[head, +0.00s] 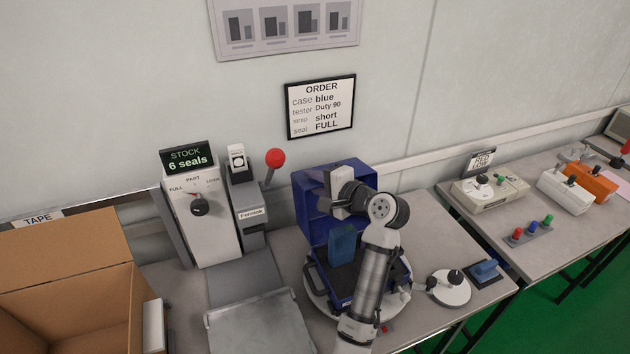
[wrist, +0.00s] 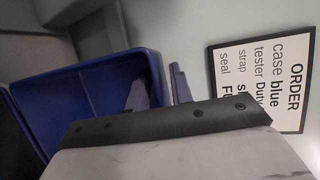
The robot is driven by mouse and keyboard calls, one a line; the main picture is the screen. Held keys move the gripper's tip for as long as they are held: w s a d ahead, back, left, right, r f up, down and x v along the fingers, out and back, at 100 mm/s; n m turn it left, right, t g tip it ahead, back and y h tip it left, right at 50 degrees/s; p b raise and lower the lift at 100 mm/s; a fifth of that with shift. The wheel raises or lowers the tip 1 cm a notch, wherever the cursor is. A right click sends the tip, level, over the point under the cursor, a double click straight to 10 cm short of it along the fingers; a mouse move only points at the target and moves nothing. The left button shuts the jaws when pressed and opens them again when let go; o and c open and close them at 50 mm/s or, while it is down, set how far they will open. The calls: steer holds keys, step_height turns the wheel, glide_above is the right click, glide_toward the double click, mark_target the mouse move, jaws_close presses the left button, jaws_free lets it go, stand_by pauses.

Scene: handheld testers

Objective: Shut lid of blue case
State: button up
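The blue case stands open on a round turntable. Its lid (head: 306,212) is raised upright at the back, and its base (head: 378,286) has a dark lining. A blue block-shaped item (head: 342,244) stands in the base. My gripper is at the upper part of the lid in the head view; my wrist hides part of the lid and the fingertips there. Contact cannot be told.
A seal dispenser (head: 200,225) and a red-knobbed lever press (head: 250,205) stand left of the case. An open cardboard box (head: 70,250) is at far left. An order sign (head: 320,107) hangs behind.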

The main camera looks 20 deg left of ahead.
jaws_close()
stand_by(1.2)
